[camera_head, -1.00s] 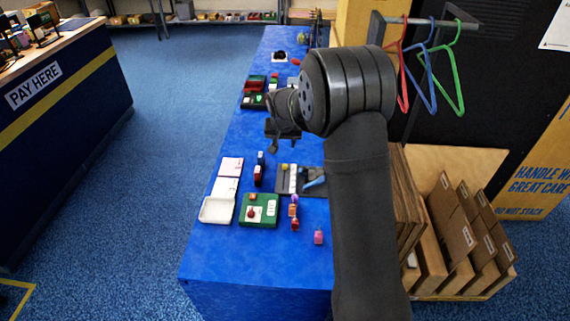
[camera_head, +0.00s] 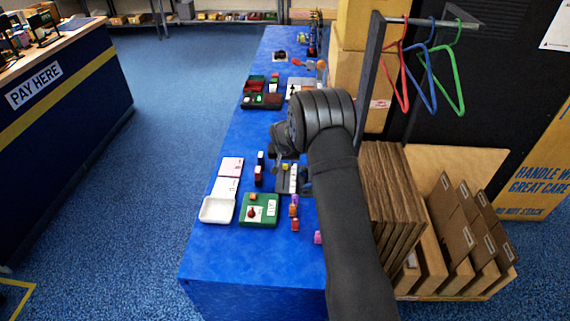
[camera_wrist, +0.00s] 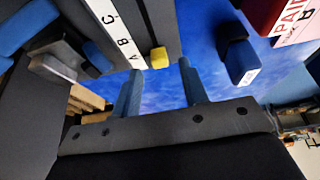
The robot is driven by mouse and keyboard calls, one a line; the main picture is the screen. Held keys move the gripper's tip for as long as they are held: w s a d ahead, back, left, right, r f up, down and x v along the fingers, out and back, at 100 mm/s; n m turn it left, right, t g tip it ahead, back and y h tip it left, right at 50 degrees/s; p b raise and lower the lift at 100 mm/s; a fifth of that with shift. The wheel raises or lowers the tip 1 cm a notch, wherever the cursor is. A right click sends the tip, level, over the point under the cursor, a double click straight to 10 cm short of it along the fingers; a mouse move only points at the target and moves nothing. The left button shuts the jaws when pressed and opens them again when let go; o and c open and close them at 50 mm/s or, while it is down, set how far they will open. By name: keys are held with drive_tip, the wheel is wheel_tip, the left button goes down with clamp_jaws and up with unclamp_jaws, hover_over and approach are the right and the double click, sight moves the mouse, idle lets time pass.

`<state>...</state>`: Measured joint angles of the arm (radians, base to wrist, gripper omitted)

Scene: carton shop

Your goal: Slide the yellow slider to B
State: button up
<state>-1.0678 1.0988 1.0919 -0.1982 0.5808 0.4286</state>
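The yellow slider (camera_wrist: 158,57) is a small block on a dark grey slider board (camera_wrist: 168,22), beside the A end of a white strip (camera_wrist: 112,30) lettered A, B, C. In the head view the yellow slider (camera_head: 285,167) shows at the far end of the board, partly beneath my arm. My gripper (camera_wrist: 161,68) is open, its two blue-grey fingers apart. The slider sits ahead of the gap between the fingertips, and nothing is held. In the head view my gripper is largely hidden by the wrist.
A blue-handled thing (camera_wrist: 97,57) lies on the board's other side. A dark blue block (camera_wrist: 240,58) and a red box (camera_wrist: 270,14) stand right of the fingers in the wrist view. A green board (camera_head: 258,210) and white tray (camera_head: 216,210) lie nearer on the blue table (camera_head: 225,265).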

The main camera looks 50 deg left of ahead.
sight(285, 173)
drive_tip(key=shift+x, duration=1.2)
drive_tip(key=shift+c, duration=0.4)
clamp_jaws()
drive_tip(key=shift+s+d, duration=1.1)
drive_tip(key=shift+o, duration=0.4)
unclamp_jaws()
